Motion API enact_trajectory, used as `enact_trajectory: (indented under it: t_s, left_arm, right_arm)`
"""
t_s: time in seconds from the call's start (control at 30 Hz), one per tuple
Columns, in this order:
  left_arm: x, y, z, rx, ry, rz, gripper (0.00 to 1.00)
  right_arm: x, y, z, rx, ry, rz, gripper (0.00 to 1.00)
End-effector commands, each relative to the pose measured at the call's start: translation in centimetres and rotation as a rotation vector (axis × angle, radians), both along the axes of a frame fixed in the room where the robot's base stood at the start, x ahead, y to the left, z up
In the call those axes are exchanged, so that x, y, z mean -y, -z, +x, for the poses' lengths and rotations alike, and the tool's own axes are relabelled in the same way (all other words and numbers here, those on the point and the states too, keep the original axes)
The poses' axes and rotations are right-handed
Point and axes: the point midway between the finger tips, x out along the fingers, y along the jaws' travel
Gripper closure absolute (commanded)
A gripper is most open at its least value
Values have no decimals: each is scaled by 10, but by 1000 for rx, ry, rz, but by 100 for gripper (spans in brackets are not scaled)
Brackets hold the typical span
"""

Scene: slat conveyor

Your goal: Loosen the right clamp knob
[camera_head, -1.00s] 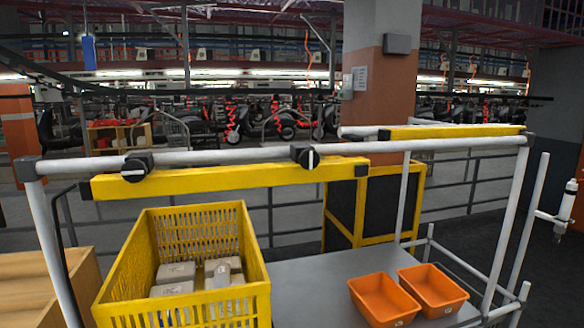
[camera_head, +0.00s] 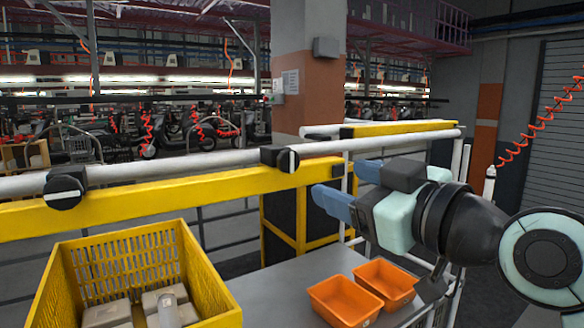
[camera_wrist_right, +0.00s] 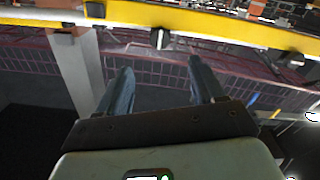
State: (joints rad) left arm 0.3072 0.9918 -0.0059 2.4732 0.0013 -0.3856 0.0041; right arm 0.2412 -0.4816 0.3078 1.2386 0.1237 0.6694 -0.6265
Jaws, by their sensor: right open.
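The right clamp knob (camera_head: 289,160) is black and round with a white, nearly upright line. It sits on the clamp on the white rail, above the yellow bar (camera_head: 220,187). It also shows in the right wrist view (camera_wrist_right: 160,38), beyond the fingers. The left clamp knob (camera_head: 65,191) has a nearly level white line. My right gripper (camera_head: 340,182) is open and empty, with blue fingers pointing left. In the head view it appears right of and lower than the right knob, apart from it. In the wrist view the fingers (camera_wrist_right: 163,85) are spread. My left gripper is not in view.
A yellow crate (camera_head: 205,270) holding grey boxes stands at lower left. Two orange bins, a left one (camera_head: 345,302) and a right one (camera_head: 385,285), rest on the grey table (camera_head: 265,290). The white rail (camera_head: 180,165) runs across above. A pillar (camera_head: 305,75) stands behind.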

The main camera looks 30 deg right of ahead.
Motion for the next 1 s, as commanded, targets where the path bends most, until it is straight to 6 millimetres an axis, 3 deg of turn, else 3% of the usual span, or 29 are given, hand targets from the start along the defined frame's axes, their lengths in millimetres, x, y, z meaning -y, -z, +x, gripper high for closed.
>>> enact_trajectory:
  t_s: [0.3,0.5,0.7,1.0]
  left_arm:
    - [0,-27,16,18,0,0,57]
    - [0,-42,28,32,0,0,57]
    - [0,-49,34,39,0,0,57]
    - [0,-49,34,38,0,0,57]
  right_arm:
    - [-4,-2,69,-2,2,3,32]
    - [-7,-3,102,0,1,3,32]
    - [-8,-1,118,0,1,3,32]
    - [-8,1,120,-1,1,3,32]
